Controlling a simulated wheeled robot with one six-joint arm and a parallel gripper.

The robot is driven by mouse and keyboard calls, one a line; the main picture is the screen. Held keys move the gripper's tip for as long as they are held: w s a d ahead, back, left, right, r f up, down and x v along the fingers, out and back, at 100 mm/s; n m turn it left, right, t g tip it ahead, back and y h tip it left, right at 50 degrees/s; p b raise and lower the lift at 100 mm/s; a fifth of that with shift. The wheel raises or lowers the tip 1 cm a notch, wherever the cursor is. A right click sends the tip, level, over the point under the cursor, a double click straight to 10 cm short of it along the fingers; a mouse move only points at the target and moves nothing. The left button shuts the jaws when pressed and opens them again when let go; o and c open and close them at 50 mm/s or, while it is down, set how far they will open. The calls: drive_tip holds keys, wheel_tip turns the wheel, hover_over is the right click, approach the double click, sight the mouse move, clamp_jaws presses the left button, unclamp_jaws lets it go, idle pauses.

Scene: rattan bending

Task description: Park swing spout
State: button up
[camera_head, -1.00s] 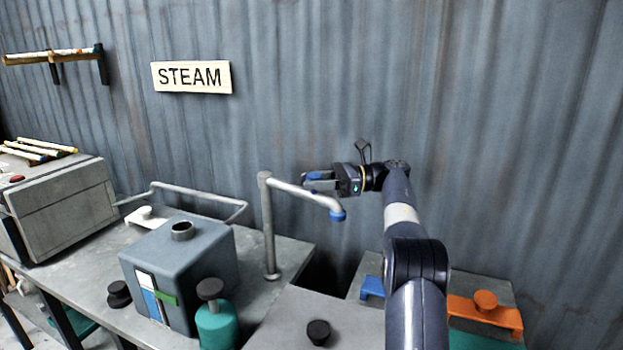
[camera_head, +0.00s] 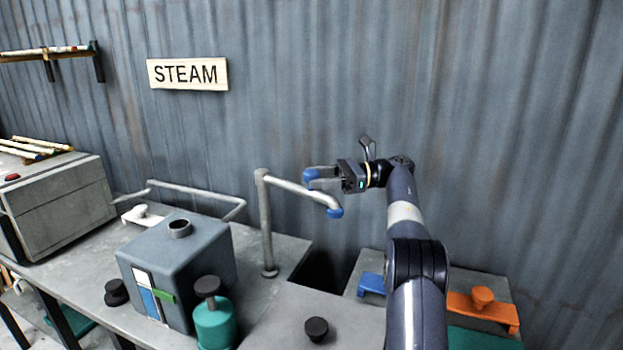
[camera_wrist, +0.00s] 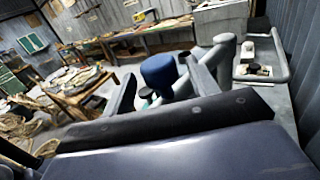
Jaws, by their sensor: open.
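The swing spout (camera_head: 299,188) is a grey pipe arm on an upright grey post (camera_head: 267,228) standing on the bench. Its arm reaches right and ends in a blue tip (camera_head: 335,212). My gripper (camera_head: 309,179) is open, just behind and above the spout arm in the head view, its fingers pointing left. I cannot tell whether it touches the pipe. In the wrist view the blue tip (camera_wrist: 158,72) and the grey pipe (camera_wrist: 215,60) show just beyond my open fingers (camera_wrist: 163,85).
A blue-grey tank (camera_head: 183,265) with a top opening stands left of the post, beside a teal canister (camera_head: 214,325). A dark gap (camera_head: 322,270) lies right of the post. An orange handle (camera_head: 483,308) and a blue handle (camera_head: 371,284) are at right. The corrugated wall (camera_head: 480,130) is behind.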

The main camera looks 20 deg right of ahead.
drive_tip(key=s+d+p, duration=0.1)
drive_tip(key=d+p, duration=0.7)
drive_tip(key=shift+d, duration=0.3)
drive_tip(key=shift+s, duration=0.1)
drive_tip(key=shift+c, duration=0.4)
